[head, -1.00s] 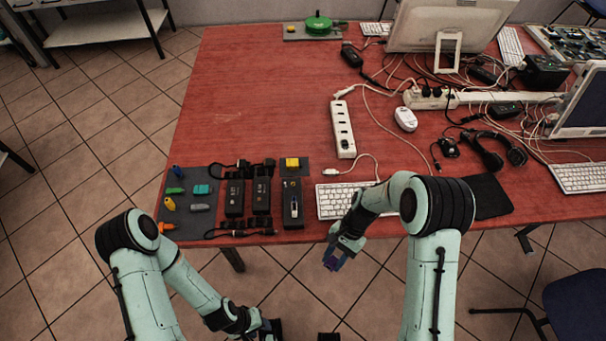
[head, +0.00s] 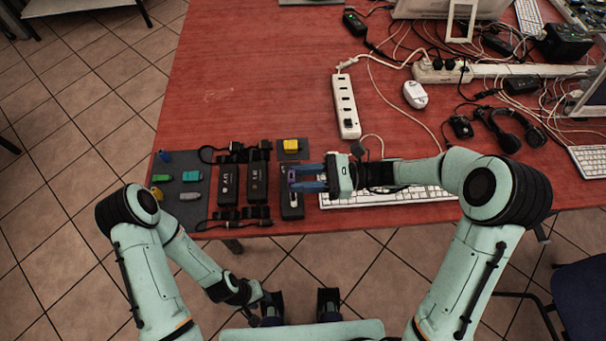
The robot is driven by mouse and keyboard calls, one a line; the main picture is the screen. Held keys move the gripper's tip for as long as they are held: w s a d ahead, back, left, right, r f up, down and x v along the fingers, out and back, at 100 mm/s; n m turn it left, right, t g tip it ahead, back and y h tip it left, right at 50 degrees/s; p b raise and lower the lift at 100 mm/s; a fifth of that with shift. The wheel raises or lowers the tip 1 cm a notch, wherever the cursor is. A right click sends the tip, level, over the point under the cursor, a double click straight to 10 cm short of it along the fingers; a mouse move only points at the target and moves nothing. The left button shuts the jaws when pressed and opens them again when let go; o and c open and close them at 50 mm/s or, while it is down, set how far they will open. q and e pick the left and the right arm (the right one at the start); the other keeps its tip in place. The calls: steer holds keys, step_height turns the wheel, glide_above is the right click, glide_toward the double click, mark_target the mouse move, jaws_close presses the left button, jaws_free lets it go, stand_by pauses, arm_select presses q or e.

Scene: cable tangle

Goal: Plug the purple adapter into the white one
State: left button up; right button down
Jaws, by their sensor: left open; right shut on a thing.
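The purple adapter (head: 292,178) is between the fingertips of my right gripper (head: 291,181), which is shut on it. The fingers hide most of it. They reach in from the right over the black block (head: 292,212) near the table's front edge. A small whitish piece (head: 295,199), apparently the white adapter, shows on that block just below the fingers. Whether the two adapters touch, I cannot tell. My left gripper (head: 264,301) is open and low, in front of the table edge, away from both adapters.
Two black boxes (head: 228,183) with cables stand left of the block. A grey mat (head: 181,208) holds several small coloured adapters. A yellow piece (head: 291,146) lies behind the block. A keyboard (head: 398,197) lies right, and a white power strip (head: 346,108) behind it.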

step_height(320, 180, down, 4)
steer(key=b, duration=0.2)
steer(key=shift+b, duration=0.4)
steer(key=shift+r, duration=0.1)
stand_by(0.7)
steer(key=shift+f+b, duration=0.4)
steer(key=shift+f, duration=0.75)
steer(key=shift+d, duration=0.1)
steer(key=c, duration=0.7)
jaws_free()
